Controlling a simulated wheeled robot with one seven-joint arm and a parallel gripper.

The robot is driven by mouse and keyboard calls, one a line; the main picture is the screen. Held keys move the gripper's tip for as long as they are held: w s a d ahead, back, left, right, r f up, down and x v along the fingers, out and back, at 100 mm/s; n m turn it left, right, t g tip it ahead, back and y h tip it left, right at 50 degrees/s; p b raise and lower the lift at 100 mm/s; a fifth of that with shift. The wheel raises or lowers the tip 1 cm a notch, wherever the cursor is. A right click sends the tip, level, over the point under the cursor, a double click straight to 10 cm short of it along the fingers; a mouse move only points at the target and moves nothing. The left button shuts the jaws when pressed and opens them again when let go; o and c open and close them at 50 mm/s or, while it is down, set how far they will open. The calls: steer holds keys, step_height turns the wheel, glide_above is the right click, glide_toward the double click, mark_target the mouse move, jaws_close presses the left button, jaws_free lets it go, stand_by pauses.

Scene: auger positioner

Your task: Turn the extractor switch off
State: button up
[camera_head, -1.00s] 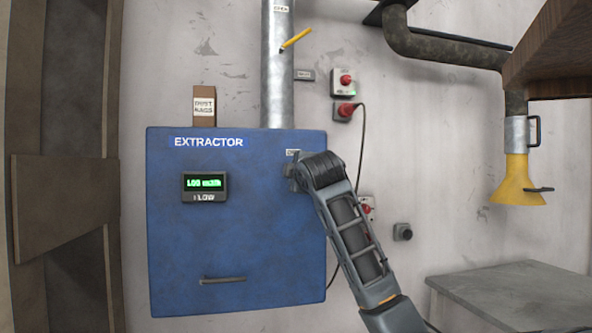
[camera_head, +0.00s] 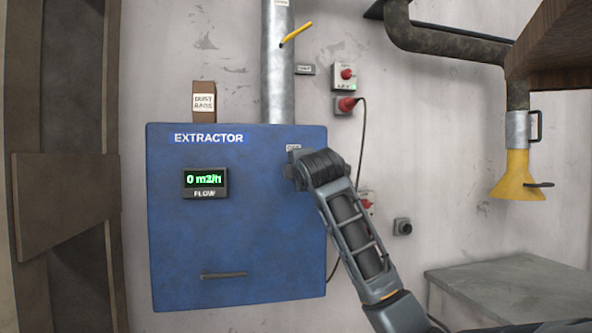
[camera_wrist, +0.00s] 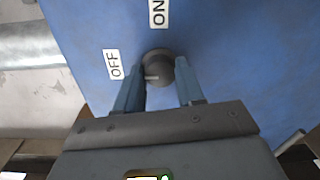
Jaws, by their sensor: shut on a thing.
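The blue extractor cabinet (camera_head: 238,240) hangs on the wall. Its flow display (camera_head: 205,180) reads 0 in green. My gripper (camera_wrist: 160,76) is shut on the knob, one blue finger on each side. In the head view my gripper (camera_head: 297,172) is at the cabinet's upper right and hides the knob.
A metal duct (camera_head: 278,85) with a yellow lever (camera_head: 296,33) rises above the cabinet. A grey table (camera_head: 515,285) stands at the lower right.

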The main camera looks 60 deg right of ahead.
steer(key=shift+f, duration=0.15)
steer(key=o, duration=1)
steer(key=shift+b+v, duration=0.65)
steer(key=shift+v, duration=3.2)
